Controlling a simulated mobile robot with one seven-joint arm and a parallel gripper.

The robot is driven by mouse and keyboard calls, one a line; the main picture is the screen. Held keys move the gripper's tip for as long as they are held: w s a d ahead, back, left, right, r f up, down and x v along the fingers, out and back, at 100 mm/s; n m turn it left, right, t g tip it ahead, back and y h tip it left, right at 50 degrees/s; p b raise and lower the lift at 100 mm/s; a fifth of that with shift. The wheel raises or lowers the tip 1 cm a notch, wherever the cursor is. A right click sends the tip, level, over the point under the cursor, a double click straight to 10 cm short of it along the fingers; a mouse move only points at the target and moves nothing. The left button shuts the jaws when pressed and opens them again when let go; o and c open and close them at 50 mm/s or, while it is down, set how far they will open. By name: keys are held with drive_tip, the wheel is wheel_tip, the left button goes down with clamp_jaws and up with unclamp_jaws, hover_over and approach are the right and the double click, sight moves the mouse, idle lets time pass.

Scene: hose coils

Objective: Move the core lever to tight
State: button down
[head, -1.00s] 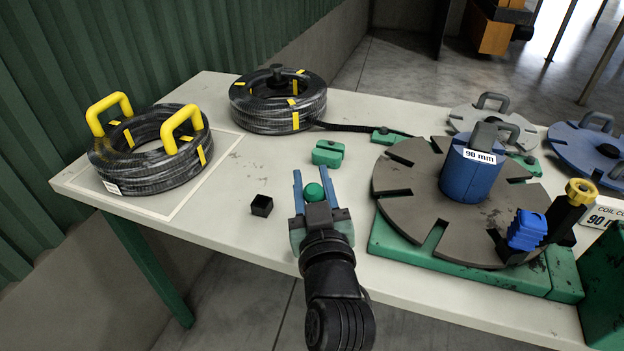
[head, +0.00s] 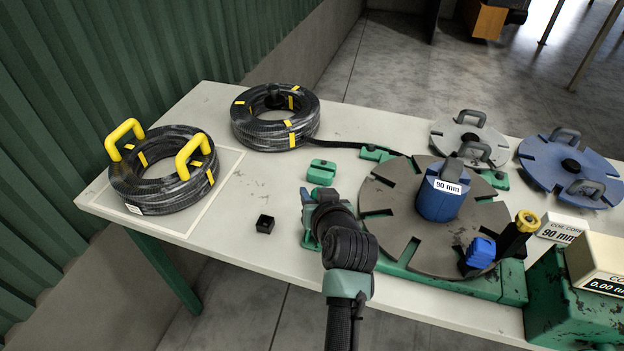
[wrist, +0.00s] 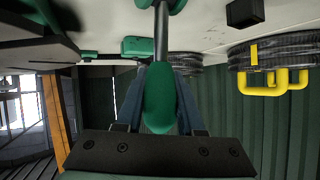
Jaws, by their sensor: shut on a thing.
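The core lever shows in the wrist view as a green knob (wrist: 160,105) on a grey metal rod. The rod runs to a green mount at the top of that view. My gripper (wrist: 160,75) has its two blue fingers shut on the knob, one on each side. In the head view my gripper (head: 312,200) is at the left side of the coiling stand, and my own wrist hides the knob and most of the fingers. The blue 90 mm core (head: 440,198) stands on the slotted grey turntable (head: 385,225). No tight marking is readable.
A hose coil with yellow handles (head: 160,185) lies at the table's left, another coil (head: 275,125) behind it. A small black box (head: 265,223) and a green block (head: 321,172) are near my gripper. A blue clamp (head: 481,250) sits at the turntable's front right.

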drive_tip(key=shift+w+d+f+m+g+p, duration=0.15)
drive_tip(key=shift+w+f+g+p, duration=0.1)
drive_tip(key=shift+w+g, duration=0.15)
drive_tip(key=shift+w+d+f+m+g+p, duration=0.15)
drive_tip(key=shift+w+g+p, duration=0.1)
drive_tip(key=shift+g, duration=0.25)
drive_tip(key=shift+w+f, duration=0.1)
drive_tip(key=shift+f, duration=0.15)
drive_tip(key=shift+w+d+f, duration=0.1)
drive_tip(key=shift+f, duration=0.15)
drive_tip(key=c, duration=0.5)
unclamp_jaws()
drive_tip(key=shift+w, duration=0.15)
drive_tip(key=shift+r, duration=0.15)
drive_tip(key=v, duration=1.3)
